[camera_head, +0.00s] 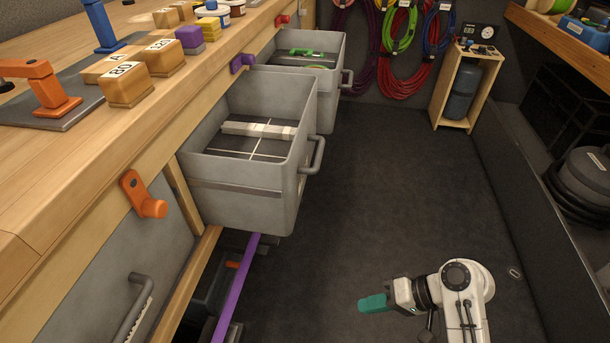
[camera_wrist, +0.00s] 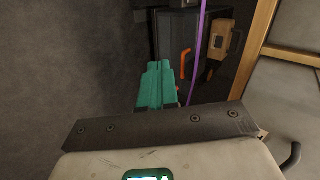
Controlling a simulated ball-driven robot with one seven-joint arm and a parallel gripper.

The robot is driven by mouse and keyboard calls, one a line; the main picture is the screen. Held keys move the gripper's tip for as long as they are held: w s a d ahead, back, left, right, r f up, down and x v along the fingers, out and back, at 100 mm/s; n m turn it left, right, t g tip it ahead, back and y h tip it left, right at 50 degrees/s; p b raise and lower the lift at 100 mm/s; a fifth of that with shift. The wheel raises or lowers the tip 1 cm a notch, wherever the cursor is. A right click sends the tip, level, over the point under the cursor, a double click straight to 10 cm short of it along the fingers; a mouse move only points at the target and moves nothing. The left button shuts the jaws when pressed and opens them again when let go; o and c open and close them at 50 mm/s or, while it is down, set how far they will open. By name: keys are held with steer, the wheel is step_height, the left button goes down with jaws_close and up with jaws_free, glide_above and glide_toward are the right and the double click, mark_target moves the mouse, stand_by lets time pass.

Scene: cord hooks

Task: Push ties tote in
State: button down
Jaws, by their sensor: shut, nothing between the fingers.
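Two grey totes stick out from under the workbench in the head view. The nearer tote (camera_head: 240,203) is pulled well out, holds a bundle of pale strips (camera_head: 258,130) that look like ties, and has a bar handle (camera_head: 314,155) on its front. The farther tote (camera_head: 327,105) is also out and holds green items (camera_head: 305,53). My gripper (camera_head: 362,304) has teal fingers, shut and empty, over the floor to the lower right, well apart from both totes. In the wrist view the closed fingers (camera_wrist: 157,66) point toward dark items under the bench.
A purple strip (camera_head: 235,290) hangs below the nearer tote. An orange hook (camera_head: 143,196) juts from the bench edge. A grey front with a handle (camera_head: 127,310) is at lower left. The dark floor (camera_head: 400,190) between bench and right-hand wall is clear. A wooden cabinet (camera_head: 440,90) stands behind.

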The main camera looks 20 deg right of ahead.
mark_target(289, 198)
steer(key=w+d+r+m+t+y+p, duration=0.1)
steer(key=w+r+t+y+p, duration=0.3)
steer(key=r, duration=0.6)
steer(key=w+d+r+m+t+y+p, duration=0.1)
steer(key=w+d+r+y, duration=0.15)
steer(key=w+r, duration=0.55)
steer(key=x, duration=0.4)
steer(key=s+a+r+b+x, duration=0.1)
steer(key=x, duration=0.3)
steer(key=s+b+x, duration=0.1)
steer(key=x, duration=0.3)
steer(key=shift+a+r, duration=0.25)
steer(key=shift+a, duration=0.1)
steer(key=shift+w+a+r, duration=0.1)
steer(key=shift+w+a, duration=0.15)
steer(key=shift+a, duration=0.15)
steer(key=b+x, duration=0.1)
steer(key=x, duration=1.6)
steer(key=shift+a, duration=0.4)
